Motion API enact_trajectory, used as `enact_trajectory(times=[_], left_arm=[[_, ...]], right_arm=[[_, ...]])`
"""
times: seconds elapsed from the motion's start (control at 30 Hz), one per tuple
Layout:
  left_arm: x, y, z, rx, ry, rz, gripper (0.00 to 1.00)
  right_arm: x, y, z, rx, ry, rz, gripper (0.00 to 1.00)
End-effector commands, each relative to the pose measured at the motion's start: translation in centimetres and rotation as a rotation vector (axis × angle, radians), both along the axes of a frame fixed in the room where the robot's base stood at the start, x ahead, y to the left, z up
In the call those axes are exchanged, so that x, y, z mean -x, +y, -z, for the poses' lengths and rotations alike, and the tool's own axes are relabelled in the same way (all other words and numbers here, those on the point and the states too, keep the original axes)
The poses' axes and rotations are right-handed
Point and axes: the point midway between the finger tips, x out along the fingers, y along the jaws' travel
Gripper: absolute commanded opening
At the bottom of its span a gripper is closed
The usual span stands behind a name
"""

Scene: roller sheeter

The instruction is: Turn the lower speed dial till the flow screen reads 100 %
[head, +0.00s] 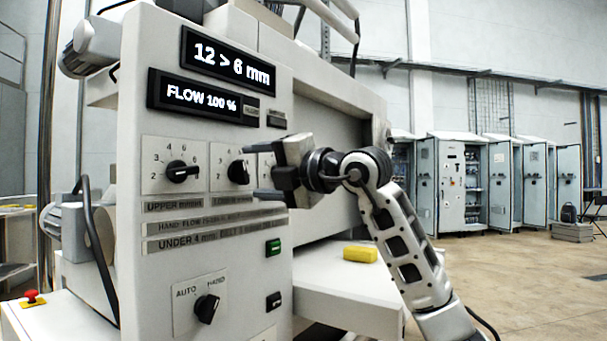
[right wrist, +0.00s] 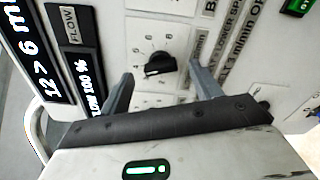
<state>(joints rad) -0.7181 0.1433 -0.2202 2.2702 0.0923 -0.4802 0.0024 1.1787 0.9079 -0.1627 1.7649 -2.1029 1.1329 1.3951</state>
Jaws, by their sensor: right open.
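The flow screen (head: 201,97) on the machine's front panel reads FLOW 100 %; it also shows sideways in the right wrist view (right wrist: 90,90). Below it are a left dial (head: 183,172) and a second black dial (head: 238,172), whose scale is partly hidden by my gripper. My right gripper (head: 256,172) is open, its fingers pointing at the panel just right of the second dial. In the right wrist view, a black dial (right wrist: 160,65) lies between the open fingers (right wrist: 160,88), apart from both; a label beside it reads partly "LOWER SPEED". My left gripper is not in view.
A thickness screen (head: 228,60) reads 12 > 6 mm. An AUTO/HAND switch (head: 207,308) and a green switch (head: 273,247) sit lower on the panel. A yellow block (head: 360,254) lies on the white table by my right arm. A red emergency button (head: 31,296) is at lower left.

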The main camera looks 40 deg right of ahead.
Motion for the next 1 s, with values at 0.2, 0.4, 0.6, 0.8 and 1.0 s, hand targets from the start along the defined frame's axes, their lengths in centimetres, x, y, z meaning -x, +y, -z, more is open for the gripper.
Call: enact_trajectory(times=[0.2,0.4,0.6,0.8,1.0], left_arm=[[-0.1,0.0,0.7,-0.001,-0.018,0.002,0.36],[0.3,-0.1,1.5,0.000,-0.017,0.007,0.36],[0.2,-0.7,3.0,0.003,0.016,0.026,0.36],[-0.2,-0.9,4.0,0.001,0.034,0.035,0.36],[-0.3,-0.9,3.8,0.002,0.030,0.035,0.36]], right_arm=[[5.1,-1.4,0.3,0.005,-0.002,0.006,0.64],[9.6,-2.4,0.3,0.004,-0.001,0.004,0.64],[12.5,-3.0,0.2,0.001,0.001,0.004,0.64],[13.5,-3.2,0.0,0.002,0.000,0.001,0.64],[13.5,-3.2,0.0,0.001,0.001,0.000,0.64]])
